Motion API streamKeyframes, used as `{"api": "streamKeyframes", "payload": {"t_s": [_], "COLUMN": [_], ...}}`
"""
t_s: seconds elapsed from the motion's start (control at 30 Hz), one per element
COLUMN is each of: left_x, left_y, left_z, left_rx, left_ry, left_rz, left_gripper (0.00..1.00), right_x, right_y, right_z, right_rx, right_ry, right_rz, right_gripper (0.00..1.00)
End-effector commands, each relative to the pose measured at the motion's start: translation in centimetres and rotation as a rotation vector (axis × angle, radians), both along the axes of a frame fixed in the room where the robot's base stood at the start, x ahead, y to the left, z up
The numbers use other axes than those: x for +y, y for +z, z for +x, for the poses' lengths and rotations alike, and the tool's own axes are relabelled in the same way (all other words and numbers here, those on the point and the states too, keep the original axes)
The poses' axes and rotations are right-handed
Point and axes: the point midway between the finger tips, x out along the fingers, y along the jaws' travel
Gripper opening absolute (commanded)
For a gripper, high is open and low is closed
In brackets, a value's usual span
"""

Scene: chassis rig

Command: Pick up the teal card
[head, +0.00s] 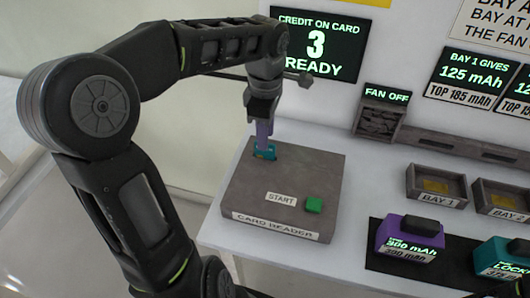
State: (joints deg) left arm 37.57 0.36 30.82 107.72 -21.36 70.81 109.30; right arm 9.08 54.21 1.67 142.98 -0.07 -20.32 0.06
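The teal card (265,152) shows as a small teal piece at the top of the grey card reader (240,190), at its slot near the back. My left gripper (263,118) points down right above it. A narrow purple piece (263,134) runs from the gripper down to the teal piece; I cannot tell whether it is part of the fingers or something held. The finger gap is too small to make out, and so is whether the gripper grips the card.
The reader's top has a green button (314,205) beside a START label. To the right are a purple battery block (409,236), a teal block (502,262) and open bay trays (436,186). A screen (318,46) on the wall reads credit 3, ready. A fan box (379,122) reads off.

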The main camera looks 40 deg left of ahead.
Motion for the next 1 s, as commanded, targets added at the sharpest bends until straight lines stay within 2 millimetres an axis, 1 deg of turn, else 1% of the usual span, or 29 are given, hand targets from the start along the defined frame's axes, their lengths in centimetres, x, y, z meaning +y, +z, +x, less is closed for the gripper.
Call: {"api": "streamKeyframes", "payload": {"t_s": [0.1,0.2,0.3,0.87,1.0], "left_x": [0.0,0.0,0.0,0.0,0.0], "left_y": [-1.7,-3.1,-3.7,-3.7,-3.7], "left_z": [-0.3,-0.3,-0.2,-0.2,-0.2], "left_rx": [0.005,0.004,0.002,0.000,0.000], "left_ry": [0.002,0.001,0.001,0.001,0.001], "left_rz": [-0.002,-0.001,-0.001,0.000,0.000], "left_gripper": [0.33,0.33,0.33,0.33,0.23], "right_x": [0.0,0.0,0.0,0.0,0.0], "right_y": [0.7,0.7,0.7,0.7,0.7], "right_z": [0.0,0.0,0.0,0.0,0.0], "right_rx": [0.000,0.000,0.001,0.001,0.001], "right_ry": [0.000,0.000,0.000,0.000,0.000], "right_rz": [0.000,0.000,0.000,0.000,0.000], "right_gripper": [0.74,0.74,0.74,0.74,0.74]}}
